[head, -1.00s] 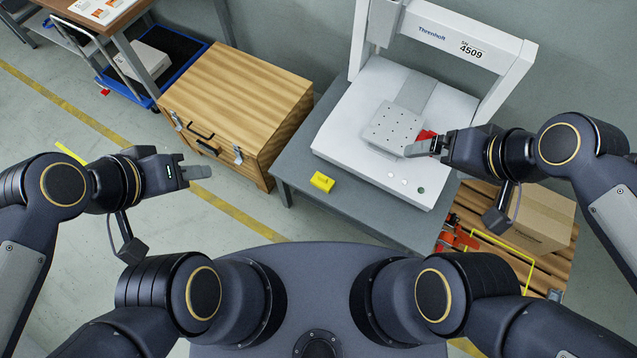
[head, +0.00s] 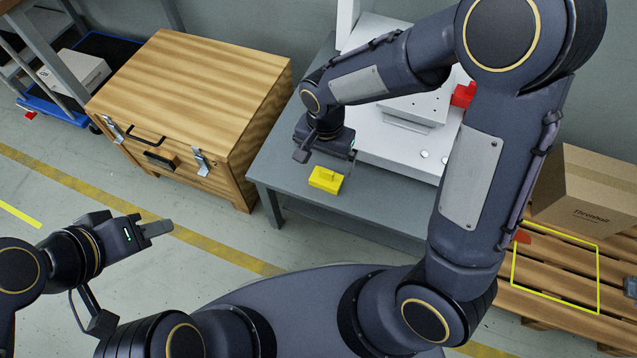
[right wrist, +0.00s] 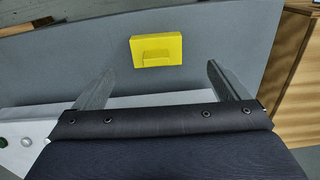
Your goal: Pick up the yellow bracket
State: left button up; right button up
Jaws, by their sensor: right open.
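The yellow bracket (head: 326,181) lies on the grey table (head: 270,160) near its front edge. In the right wrist view the bracket (right wrist: 157,51) is a flat yellow plate with a small raised tab, seen beyond and between the fingers. My right gripper (right wrist: 157,82) is open and empty, its two fingers spread wider than the bracket.
The white gantry machine (head: 385,150) stands on the table behind my right arm, with a red part (head: 463,95) by its plate. A wooden chest (head: 200,90) stands left of the table. A cardboard box (head: 590,195) sits on a pallet (head: 550,305) at right.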

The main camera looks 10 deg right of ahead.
aim_at(327, 171)
notch_tip(327, 171, down, 3)
jog(key=shift+r+b, duration=0.1)
jog(key=shift+b, duration=0.4)
jog(key=f+b, duration=0.2)
jog(key=f, duration=0.1)
jog(key=f+b, duration=0.1)
jog(key=f, duration=0.1)
jog(key=shift+d, duration=0.35)
jog(key=shift+c, duration=0.3)
jog(key=c, duration=1)
